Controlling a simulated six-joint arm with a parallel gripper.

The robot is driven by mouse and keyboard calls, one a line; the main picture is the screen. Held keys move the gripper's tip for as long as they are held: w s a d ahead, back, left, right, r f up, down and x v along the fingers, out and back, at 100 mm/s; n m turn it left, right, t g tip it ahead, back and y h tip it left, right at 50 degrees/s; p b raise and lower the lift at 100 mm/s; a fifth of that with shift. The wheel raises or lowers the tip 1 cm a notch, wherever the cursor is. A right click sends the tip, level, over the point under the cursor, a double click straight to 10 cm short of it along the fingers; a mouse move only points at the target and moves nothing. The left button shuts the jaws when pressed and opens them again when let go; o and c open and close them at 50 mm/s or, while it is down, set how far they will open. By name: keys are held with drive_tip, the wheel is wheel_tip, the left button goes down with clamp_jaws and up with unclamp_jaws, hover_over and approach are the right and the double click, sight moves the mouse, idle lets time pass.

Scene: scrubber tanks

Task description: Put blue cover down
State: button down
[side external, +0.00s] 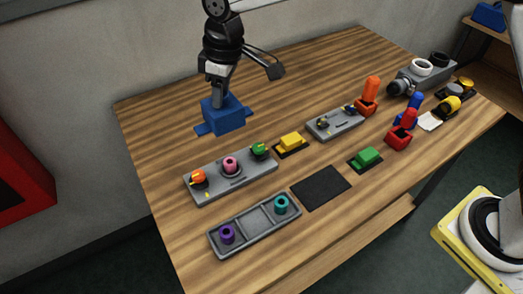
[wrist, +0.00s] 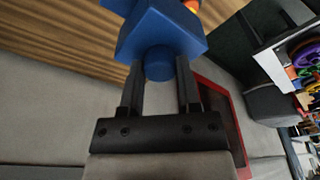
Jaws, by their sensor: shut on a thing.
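The blue cover (side external: 222,116) is a blue box-shaped piece with flat flanges at its sides and a round knob on top. My gripper (side external: 218,97) is shut on the knob and holds the cover at the back left of the wooden table (side external: 150,120). In the wrist view the two fingers of my gripper (wrist: 159,82) are on either side of the round knob, with the blue cover (wrist: 160,32) beyond them. I cannot tell whether the cover's underside touches the table.
A grey plate (side external: 232,182) with orange, pink and green knobs is just in front. A yellow block (side external: 290,142), a second grey plate (side external: 335,124) and a green block (side external: 366,157) are to the right. A black mat (side external: 320,187) is bare. A grey tray (side external: 256,220) holds purple and teal rings.

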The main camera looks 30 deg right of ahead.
idle(0.4)
drive_tip(key=shift+s+d+f, duration=0.25)
drive_tip(key=shift+d+f, duration=0.05)
drive_tip(key=shift+d, duration=0.35)
drive_tip(key=s+d+f, duration=0.5)
drive_tip(key=s+d, duration=0.2)
drive_tip(key=d, duration=0.1)
drive_tip(key=s+d+f, duration=0.4)
drive_tip(key=s+d, duration=0.4)
drive_tip(key=shift+f, duration=0.35)
drive_tip(key=shift+d+f, duration=0.1)
drive_tip(key=shift+f, duration=2.1)
drive_tip(key=shift+f, duration=1.8)
